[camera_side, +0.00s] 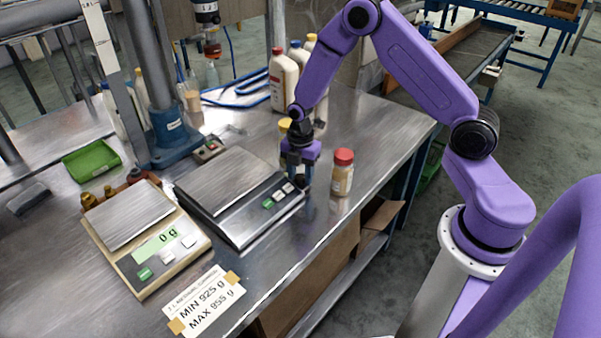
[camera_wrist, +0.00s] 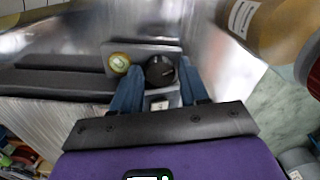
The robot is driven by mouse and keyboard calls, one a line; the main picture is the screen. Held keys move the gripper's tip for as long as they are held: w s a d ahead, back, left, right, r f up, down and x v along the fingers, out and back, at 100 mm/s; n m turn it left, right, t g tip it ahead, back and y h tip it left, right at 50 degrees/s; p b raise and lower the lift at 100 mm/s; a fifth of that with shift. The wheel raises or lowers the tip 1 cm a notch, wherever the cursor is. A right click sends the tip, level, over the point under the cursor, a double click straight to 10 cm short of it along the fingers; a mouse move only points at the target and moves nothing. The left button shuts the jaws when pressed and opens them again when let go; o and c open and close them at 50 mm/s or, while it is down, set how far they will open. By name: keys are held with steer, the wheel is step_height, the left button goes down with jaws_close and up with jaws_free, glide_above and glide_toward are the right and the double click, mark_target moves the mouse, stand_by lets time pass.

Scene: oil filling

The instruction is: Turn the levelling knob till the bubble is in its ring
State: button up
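The black levelling knob (camera_wrist: 160,71) shows in the wrist view, on a dark bracket at the edge of the dark scale. Beside it on the left is the round yellow-green bubble level (camera_wrist: 119,62); the bubble is too small to place against its ring. My gripper (camera_wrist: 158,76) points down over the knob, its two blue fingers on either side with a small gap showing. In the side view my gripper (camera_side: 297,180) is at the right end of the dark scale (camera_side: 243,210) and hides the knob and level.
A red-capped jar (camera_side: 342,175) stands just right of my gripper; it looms large in the wrist view. Bottles (camera_side: 283,80) stand behind. A beige scale (camera_side: 155,255) reading 0 g and a MIN/MAX card (camera_side: 207,303) are at left. The table's front edge is close.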

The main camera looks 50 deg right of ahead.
steer(key=c, duration=0.7)
steer(key=shift+o, duration=0.2)
steer(key=shift+m, duration=2.8)
steer(key=o, duration=0.8)
steer(key=shift+c, duration=0.2)
